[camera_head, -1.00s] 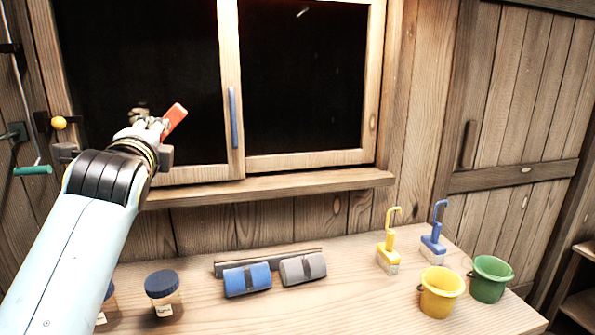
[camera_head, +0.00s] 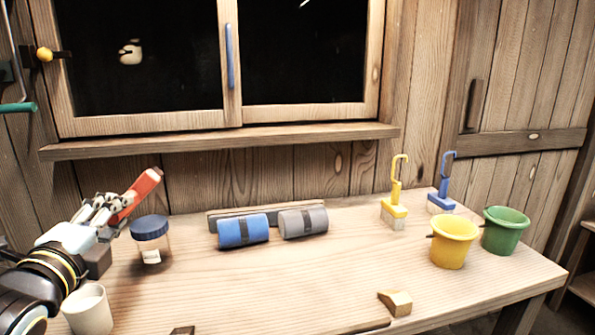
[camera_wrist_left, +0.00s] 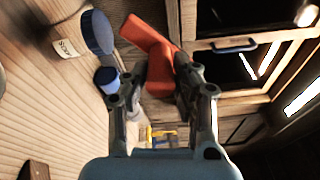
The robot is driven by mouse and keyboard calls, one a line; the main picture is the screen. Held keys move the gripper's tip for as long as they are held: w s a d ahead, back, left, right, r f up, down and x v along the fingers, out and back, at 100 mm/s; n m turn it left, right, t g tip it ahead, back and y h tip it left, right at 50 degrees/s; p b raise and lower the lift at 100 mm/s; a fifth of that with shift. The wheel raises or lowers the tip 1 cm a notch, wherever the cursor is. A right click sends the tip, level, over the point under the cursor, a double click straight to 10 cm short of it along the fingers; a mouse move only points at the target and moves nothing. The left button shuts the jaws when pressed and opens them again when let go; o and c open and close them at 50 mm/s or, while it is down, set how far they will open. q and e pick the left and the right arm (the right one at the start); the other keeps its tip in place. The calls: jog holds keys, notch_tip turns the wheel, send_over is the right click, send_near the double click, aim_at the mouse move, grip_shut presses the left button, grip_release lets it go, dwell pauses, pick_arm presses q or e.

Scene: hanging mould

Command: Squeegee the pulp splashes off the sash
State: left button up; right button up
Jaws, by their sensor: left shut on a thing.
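My left gripper (camera_head: 122,208) is low at the left, over the table and below the window. It is shut on an orange-red tool (camera_head: 140,190), likely the squeegee, which sticks up and to the right. The tool fills the upper middle of the left wrist view (camera_wrist_left: 158,65), between the fingers (camera_wrist_left: 155,95). The wooden window sash (camera_head: 150,122) stands behind, with dark panes. A pale splash (camera_head: 131,52) shows on the left pane. A thin white streak (camera_head: 304,3) shows at the top of the right pane; I cannot tell whether it is a reflection. My right gripper is not in view.
A blue-lidded jar (camera_head: 151,240) stands close right of the gripper, with a white cup (camera_head: 89,310) in front. Blue (camera_head: 242,231) and grey (camera_head: 303,222) rolls, two brushes, a yellow bucket (camera_head: 453,241) and a green bucket (camera_head: 505,229) stand farther right. The sill (camera_head: 220,140) juts out.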

pick_arm(q)
jog(key=s+d+f+m+h+b, duration=0.4)
jog(key=s+d+f+h+b, duration=0.1)
jog(key=s+f+h+b, duration=0.15)
jog(key=s+d+r+m+g+h+b, duration=0.1)
jog(key=s+d+r+m+g+h, duration=0.1)
jog(key=s+d+r+h, duration=0.1)
jog(key=shift+s+d+r, duration=0.25)
jog(key=shift+s+r, duration=0.05)
jog(key=shift+r, duration=0.2)
jog(key=shift+m, duration=0.3)
